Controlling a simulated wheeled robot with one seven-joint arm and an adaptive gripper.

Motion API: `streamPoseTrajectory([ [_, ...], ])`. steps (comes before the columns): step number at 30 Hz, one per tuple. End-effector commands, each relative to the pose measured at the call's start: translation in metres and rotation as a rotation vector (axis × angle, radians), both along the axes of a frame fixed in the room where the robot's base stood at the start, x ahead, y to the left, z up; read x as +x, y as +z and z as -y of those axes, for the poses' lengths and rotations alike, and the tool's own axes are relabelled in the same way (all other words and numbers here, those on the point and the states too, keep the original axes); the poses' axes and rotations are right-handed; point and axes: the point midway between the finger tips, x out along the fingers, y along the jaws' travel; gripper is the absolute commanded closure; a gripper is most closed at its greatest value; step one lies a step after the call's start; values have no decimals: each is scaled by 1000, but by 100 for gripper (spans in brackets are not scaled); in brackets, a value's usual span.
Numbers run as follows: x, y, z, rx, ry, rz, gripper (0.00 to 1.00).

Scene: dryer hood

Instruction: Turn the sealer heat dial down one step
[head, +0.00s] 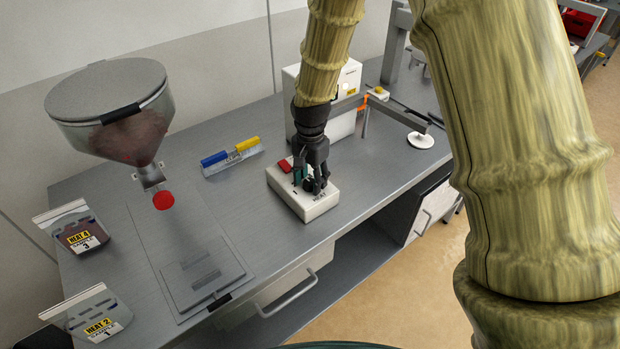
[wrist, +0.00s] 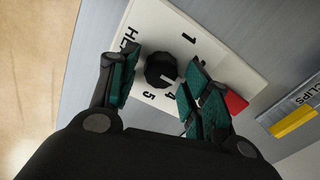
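The sealer heat dial (wrist: 158,68) is a dark round knob on a white control box (wrist: 150,20), with the numbers 1, 4 and 5 showing around it. A pale pointer mark on the knob seems to face towards the 4. My gripper (head: 312,184) reaches down over the box. In the wrist view my gripper (wrist: 163,76) is open, with green-padded fingers on either side of the knob and gaps between. Some numbers are hidden by the fingers.
A red button (head: 285,166) is on the box beside my gripper. A blue-and-yellow clip rack (head: 232,157) lies behind it to the left. A white machine (head: 345,120) with a bar stands behind. A hopper (head: 112,110) and pouches (head: 78,236) are at left.

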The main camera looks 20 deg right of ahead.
Motion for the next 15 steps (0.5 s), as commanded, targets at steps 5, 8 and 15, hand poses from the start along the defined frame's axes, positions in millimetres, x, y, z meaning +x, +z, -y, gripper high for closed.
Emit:
streamPoseTrajectory([
  [5, -1, -1, 0, 0, 0, -1, 48],
  [8, -1, -1, 0, 0, 0, -1, 48],
  [15, 0, 15, 0, 0, 0, 1, 48],
])
